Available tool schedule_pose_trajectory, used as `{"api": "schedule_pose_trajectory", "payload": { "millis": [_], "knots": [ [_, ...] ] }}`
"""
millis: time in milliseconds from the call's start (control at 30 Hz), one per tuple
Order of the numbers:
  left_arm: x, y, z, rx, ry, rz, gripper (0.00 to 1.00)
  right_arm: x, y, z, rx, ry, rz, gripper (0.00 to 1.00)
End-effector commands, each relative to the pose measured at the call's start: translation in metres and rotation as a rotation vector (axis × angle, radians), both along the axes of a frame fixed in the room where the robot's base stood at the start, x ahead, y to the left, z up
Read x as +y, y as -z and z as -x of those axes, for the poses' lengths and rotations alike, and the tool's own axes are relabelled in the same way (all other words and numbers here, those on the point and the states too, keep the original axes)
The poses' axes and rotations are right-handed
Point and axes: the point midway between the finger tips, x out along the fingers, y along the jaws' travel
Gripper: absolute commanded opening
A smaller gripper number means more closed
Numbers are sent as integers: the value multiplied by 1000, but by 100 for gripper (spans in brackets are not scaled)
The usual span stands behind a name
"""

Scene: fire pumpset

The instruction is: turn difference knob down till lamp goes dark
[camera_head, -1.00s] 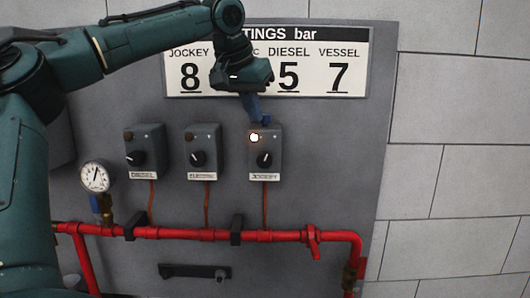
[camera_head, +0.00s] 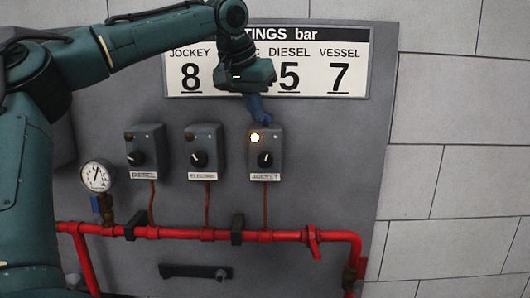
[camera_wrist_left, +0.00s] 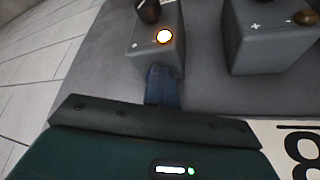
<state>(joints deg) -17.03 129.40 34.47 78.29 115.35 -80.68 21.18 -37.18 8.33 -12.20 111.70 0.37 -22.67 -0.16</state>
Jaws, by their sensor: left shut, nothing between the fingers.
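The right-hand grey switch box, labelled JOCKEY (camera_head: 278,148), has a lit lamp (camera_head: 255,137) and a black pointer knob (camera_head: 265,159). My left gripper (camera_head: 263,120) is shut, with its blue fingers pointing down at the top edge of this box. In the left wrist view the shut fingers (camera_wrist_left: 163,88) reach the box's top, beside or touching it; I cannot tell which. There the lamp (camera_wrist_left: 164,36) glows orange-white and the black knob (camera_wrist_left: 149,11) is partly cut off. A separate difference knob is not distinguishable; the fingers may cover it. My right gripper is out of view.
The DIESEL box (camera_head: 145,145) and the middle box (camera_head: 203,145) stand to the left with dark lamps. A settings board (camera_head: 350,60) hangs above, partly behind my arm. A pressure gauge (camera_head: 96,176) and red pipe (camera_head: 190,234) lie lower. Bare wall is free at right.

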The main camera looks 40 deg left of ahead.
Motion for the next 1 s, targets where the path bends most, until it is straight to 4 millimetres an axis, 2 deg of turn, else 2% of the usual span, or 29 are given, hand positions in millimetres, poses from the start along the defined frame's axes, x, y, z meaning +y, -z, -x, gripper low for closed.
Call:
{"api": "schedule_pose_trajectory", "payload": {
  "millis": [367,667,1000],
  "knots": [
    [-5,-2,-2,-8,2,0,0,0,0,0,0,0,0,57],
    [-6,-2,7,-6,2,0,0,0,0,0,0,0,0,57],
    [-6,-38,6,-4,0,-2,0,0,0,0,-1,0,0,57]
  ]
}}
